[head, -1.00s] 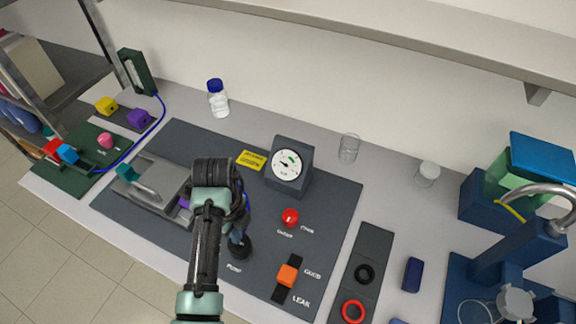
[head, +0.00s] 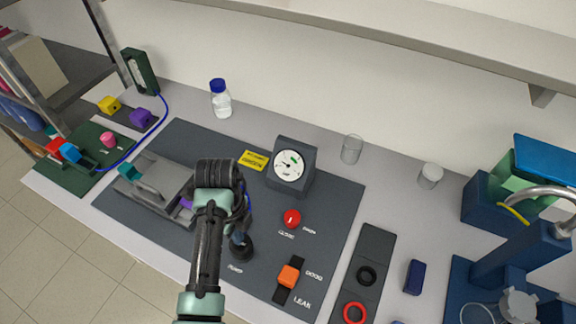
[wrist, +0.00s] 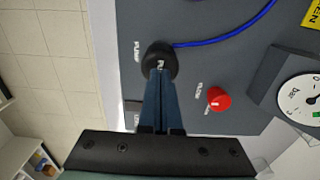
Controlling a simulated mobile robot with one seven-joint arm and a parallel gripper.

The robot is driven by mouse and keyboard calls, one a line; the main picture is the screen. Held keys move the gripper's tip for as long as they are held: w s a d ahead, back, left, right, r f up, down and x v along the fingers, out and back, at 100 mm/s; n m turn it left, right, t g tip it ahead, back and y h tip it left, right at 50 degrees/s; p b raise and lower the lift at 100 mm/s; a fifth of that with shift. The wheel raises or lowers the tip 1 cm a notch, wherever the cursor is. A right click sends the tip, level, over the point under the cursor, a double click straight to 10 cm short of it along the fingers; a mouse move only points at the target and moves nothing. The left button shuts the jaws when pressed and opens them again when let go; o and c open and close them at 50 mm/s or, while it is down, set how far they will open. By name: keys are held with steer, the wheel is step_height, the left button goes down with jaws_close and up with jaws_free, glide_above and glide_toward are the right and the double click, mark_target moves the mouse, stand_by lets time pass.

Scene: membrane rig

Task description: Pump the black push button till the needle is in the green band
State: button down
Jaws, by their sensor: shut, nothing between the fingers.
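The black push button (head: 242,250), by the PUMP label, stands on the dark rig panel (head: 330,205). My gripper (head: 239,236) is shut and empty, pointing down at the button. In the wrist view the fingertips (wrist: 159,68) overlap the top of the button (wrist: 158,52); I cannot tell whether they touch or press it. The gauge is cut off in the wrist view (wrist: 312,98).
A red knob (head: 292,218) sits right of the button, with an orange-handled GOOD/LEAK switch (head: 289,275) below it. A grey clamp-like fixture (head: 150,190) lies left of my arm. A blue tube (wrist: 225,38) runs from the button. A shelf (head: 400,45) hangs above the bench.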

steer(key=shift+f+b, duration=1.2)
steer(key=shift+f, duration=0.75)
step_height(320, 180, up, 5)
steer(key=p, duration=0.4)
steer(key=shift+f+p, duration=0.2)
steer(key=shift+p, duration=0.1)
steer(key=shift+f, duration=0.1)
steer(key=shift+f+b, duration=1.55)
steer(key=shift+f, duration=0.55)
step_height(320, 180, up, 4)
steer(key=p, duration=0.4)
steer(key=shift+r, duration=0.15)
